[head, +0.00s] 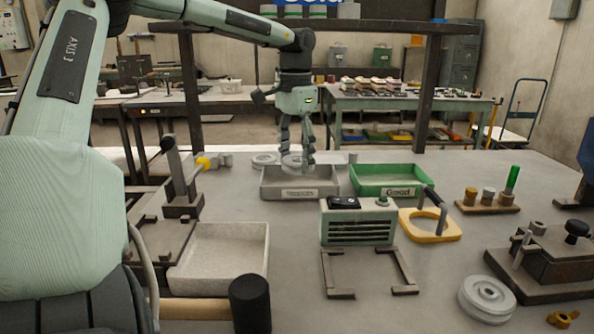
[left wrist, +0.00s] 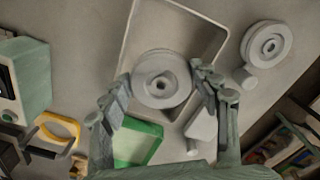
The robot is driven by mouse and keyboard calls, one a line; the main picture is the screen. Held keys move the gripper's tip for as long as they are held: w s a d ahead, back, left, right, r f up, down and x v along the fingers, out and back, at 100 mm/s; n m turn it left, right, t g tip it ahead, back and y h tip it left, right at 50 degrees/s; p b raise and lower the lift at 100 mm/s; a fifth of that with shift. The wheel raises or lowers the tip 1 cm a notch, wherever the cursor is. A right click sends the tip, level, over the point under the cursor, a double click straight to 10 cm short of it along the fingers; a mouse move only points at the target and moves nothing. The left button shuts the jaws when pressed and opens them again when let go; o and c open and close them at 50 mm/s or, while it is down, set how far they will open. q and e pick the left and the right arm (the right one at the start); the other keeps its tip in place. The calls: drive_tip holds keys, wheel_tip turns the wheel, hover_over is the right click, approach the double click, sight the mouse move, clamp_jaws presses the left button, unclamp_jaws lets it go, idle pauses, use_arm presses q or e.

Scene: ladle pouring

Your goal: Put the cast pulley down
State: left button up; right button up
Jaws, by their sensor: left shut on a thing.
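My left gripper (head: 297,160) is shut on a pale grey cast pulley (head: 290,161), at the far grey tray (head: 328,188). In the left wrist view the fingers (left wrist: 162,85) grip the round pulley (left wrist: 150,90) from both sides, its hub hole facing the camera. The tray (left wrist: 133,42) lies behind it there. The pulley's height above the tray floor is hard to tell. A second pulley (head: 263,159) lies behind the tray, also in the left wrist view (left wrist: 266,45). A third (head: 487,298) lies at the front right. My right gripper is not in view.
A green tray (head: 390,191) stands right of the grey one. A grey-green box (head: 358,226) and a yellow ring fixture (head: 432,236) stand nearer. An empty pale tray (head: 262,262) and a lever fixture (head: 182,203) are at left. Open tabletop lies front centre.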

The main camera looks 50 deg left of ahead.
sight(297, 159)
use_arm(q)
wheel_tip(297, 159, down, 3)
drive_tip(key=shift+w+f+p, duration=0.1)
drive_tip(key=shift+f+p, duration=0.1)
drive_tip(key=shift+p, duration=0.1)
drive_tip(key=shift+f, duration=0.35)
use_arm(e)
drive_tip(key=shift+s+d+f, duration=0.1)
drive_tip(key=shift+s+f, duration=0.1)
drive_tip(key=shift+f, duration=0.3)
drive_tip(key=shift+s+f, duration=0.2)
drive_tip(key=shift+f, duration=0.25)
use_arm(q)
drive_tip(key=shift+f, duration=0.1)
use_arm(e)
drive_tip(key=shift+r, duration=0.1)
use_arm(q)
drive_tip(key=o, duration=1)
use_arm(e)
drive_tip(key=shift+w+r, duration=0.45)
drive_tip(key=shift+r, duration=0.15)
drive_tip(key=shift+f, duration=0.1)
